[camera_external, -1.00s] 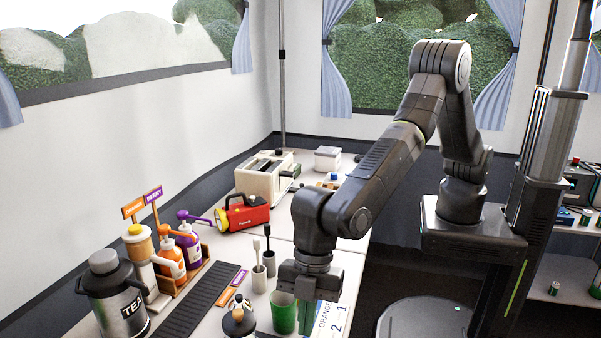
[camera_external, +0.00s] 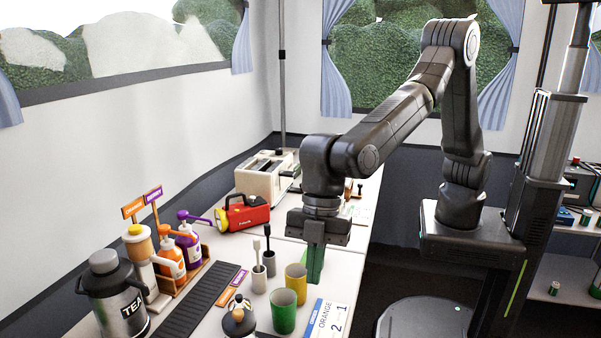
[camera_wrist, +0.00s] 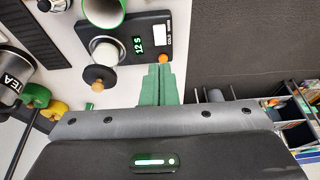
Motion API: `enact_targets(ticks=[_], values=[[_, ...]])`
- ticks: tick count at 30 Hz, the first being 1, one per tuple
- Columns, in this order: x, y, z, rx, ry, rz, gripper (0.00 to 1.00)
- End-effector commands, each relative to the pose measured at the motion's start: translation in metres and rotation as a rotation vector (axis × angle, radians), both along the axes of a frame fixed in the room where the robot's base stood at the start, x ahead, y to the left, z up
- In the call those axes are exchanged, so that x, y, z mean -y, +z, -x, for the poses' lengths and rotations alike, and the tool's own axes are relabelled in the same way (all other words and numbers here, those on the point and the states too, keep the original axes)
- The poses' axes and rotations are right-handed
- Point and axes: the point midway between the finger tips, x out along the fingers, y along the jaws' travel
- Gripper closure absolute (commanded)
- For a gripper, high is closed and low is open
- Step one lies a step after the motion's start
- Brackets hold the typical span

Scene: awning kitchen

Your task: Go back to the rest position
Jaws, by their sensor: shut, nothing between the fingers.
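My gripper (camera_external: 315,278) hangs above the right part of the counter with its green fingers pointing down. The fingers are shut together and empty. They also show pressed together in the wrist view (camera_wrist: 158,84). In the external view the gripper is just behind and above the yellow cup (camera_external: 296,284), with the green cup (camera_external: 283,312) nearer the camera. I cannot tell the exact gap between fingers and counter.
Two dark-headed brushes, pump bottles (camera_external: 188,240), a tea flask (camera_external: 118,300), a red flashlight (camera_external: 245,213) and a toaster (camera_external: 265,176) stand on the counter. Floor lies to the right.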

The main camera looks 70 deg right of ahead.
Motion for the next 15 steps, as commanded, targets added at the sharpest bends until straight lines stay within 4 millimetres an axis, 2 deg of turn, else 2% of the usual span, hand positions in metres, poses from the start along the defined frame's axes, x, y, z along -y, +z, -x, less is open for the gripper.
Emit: enact_targets(ticks=[5,15], values=[[-0.004,-0.007,0.000,-0.001,0.000,0.001,1.00],[-0.029,-0.053,0.001,-0.002,0.001,0.004,1.00]])
